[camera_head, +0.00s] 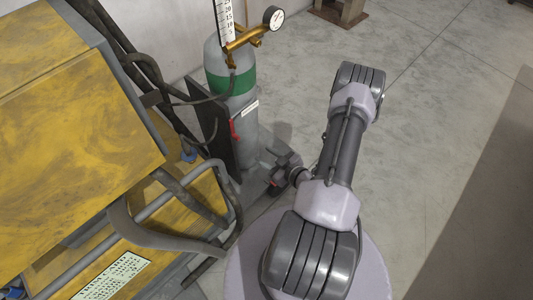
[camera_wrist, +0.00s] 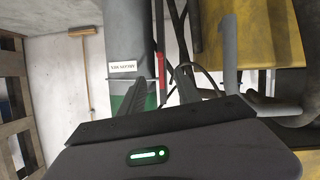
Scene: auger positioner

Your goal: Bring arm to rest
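My arm rises from its round base in the head view, bent up and away with its elbow at the upper right. My gripper (camera_head: 279,186) is at the lower middle, partly hidden behind my arm. It is close to the foot of the gas cylinder. In the wrist view a dark housing with a lit green strip fills the bottom. I see nothing held.
The grey gas cylinder (camera_head: 219,57) with a green band stands by the wall, with a gauge (camera_head: 273,18) and hoses. A yellow machine (camera_head: 75,130) with bent bars fills the left. Open concrete floor (camera_head: 440,110) lies to the right. The wrist view shows a broom (camera_wrist: 84,60) and wooden pallet (camera_wrist: 15,95).

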